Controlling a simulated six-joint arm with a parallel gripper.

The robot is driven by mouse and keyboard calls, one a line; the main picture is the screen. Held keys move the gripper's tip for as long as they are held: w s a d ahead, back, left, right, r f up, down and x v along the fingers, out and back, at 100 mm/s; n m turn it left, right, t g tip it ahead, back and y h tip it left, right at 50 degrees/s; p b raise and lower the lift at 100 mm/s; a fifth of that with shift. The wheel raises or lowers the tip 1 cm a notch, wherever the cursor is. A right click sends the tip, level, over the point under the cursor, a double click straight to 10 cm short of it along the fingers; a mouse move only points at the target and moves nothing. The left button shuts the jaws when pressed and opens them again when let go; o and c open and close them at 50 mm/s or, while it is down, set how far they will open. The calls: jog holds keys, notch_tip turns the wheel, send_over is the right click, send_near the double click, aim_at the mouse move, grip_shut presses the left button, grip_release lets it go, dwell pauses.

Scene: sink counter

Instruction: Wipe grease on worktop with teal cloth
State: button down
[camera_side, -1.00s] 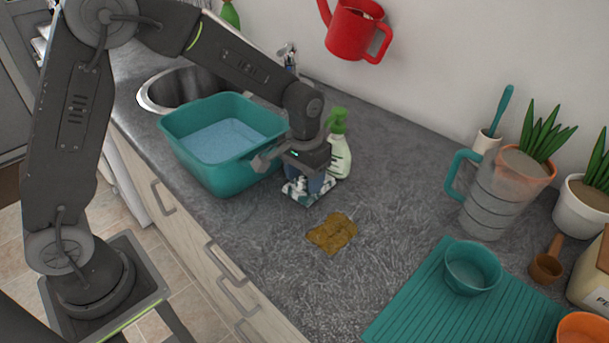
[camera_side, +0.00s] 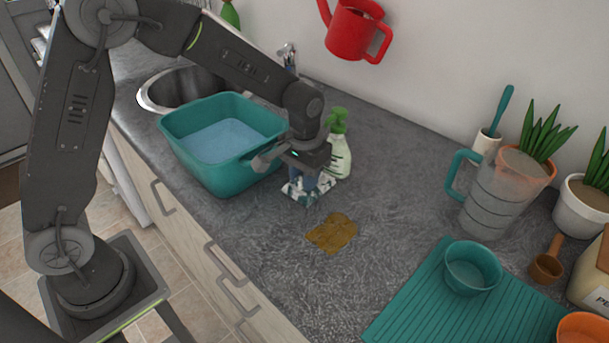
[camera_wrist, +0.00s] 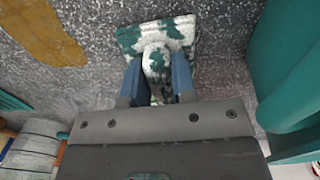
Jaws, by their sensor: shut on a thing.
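The cloth (camera_side: 308,188) is teal with white foamy patches. It also shows in the wrist view (camera_wrist: 155,40), bunched between the two blue fingers and spread flat beyond them. My gripper (camera_side: 306,180) is shut on it, pointing down at the worktop between the basin and the grease; it also shows in the wrist view (camera_wrist: 158,82). The cloth is at or just above the worktop; I cannot tell whether it touches. The grease (camera_side: 332,233) is a brown-yellow patch on the grey worktop (camera_side: 262,235), just to the front right of the cloth. It also shows in the wrist view (camera_wrist: 45,32), apart from the cloth.
A teal basin of water (camera_side: 187,160) stands close left of my gripper. A green-topped spray bottle (camera_side: 340,158) stands just behind it. A teal ribbed mat (camera_side: 420,300) with a bowl (camera_side: 472,268) and a measuring jug (camera_side: 492,205) are at right. Worktop around the grease is clear.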

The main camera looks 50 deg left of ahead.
dwell(0.3)
jog(key=shift+r, duration=3.05)
jog(key=s+d+r, duration=0.2)
jog(key=s+d, duration=0.5)
jog(key=d, duration=0.5)
jog(key=shift+s+m, duration=0.15)
jog(key=shift+m, duration=0.25)
notch_tip(320, 180, down, 7)
jog(key=shift+f, duration=0.1)
jog(key=shift+w, duration=1.8)
